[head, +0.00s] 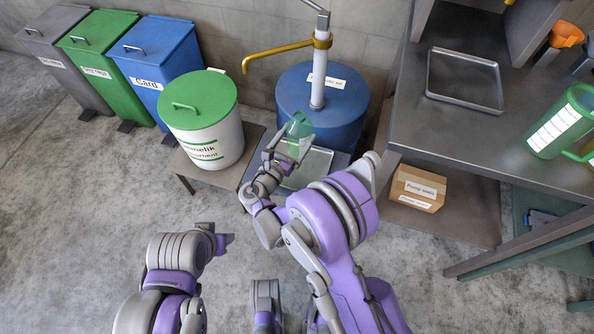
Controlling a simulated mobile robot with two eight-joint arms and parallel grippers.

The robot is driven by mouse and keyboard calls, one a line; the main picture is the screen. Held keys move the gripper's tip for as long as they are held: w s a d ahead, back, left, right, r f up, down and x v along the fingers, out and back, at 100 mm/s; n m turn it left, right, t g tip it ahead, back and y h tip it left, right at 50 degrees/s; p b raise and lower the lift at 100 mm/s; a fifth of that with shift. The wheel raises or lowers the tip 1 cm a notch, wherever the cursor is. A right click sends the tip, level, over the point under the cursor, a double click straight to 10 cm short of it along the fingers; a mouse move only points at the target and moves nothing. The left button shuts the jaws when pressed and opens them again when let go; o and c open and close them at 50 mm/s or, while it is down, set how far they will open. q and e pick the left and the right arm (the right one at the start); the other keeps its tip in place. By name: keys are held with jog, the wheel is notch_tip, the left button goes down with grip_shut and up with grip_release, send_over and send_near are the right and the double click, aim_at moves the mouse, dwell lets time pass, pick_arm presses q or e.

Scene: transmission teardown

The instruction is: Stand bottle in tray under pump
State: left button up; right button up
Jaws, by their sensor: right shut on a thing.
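A green bottle (299,126) is held in my right gripper (288,150), which is shut on it. The bottle looks roughly upright; its lower part is partly hidden by the fingers. A shallow metal tray (319,162) lies on a low stand in front of the blue drum, partly covered by my right arm. The bottle is by the tray's back left side; I cannot tell whether it touches the tray. The pump (319,70) rises from the drum, its brass spout (275,53) pointing left.
The blue drum (345,112) stands behind the tray. A white bin with a green lid (205,142) is close on the left. A cardboard box (417,188) sits beneath.

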aim_at(292, 153)
jog(key=f, duration=0.4)
jog(key=f+b, duration=0.1)
jog(key=f, duration=0.1)
jog(key=shift+s+a, duration=0.15)
jog(key=shift+a, duration=0.15)
jog(key=shift+f+b, duration=0.55)
jog(key=shift+f, duration=1.8)
jog(key=shift+f, duration=0.1)
jog(key=shift+f, duration=0.1)
jog(key=o, duration=1)
jog(key=shift+r, duration=0.35)
jog(key=v, duration=1.2)
jog(key=shift+p, duration=0.35)
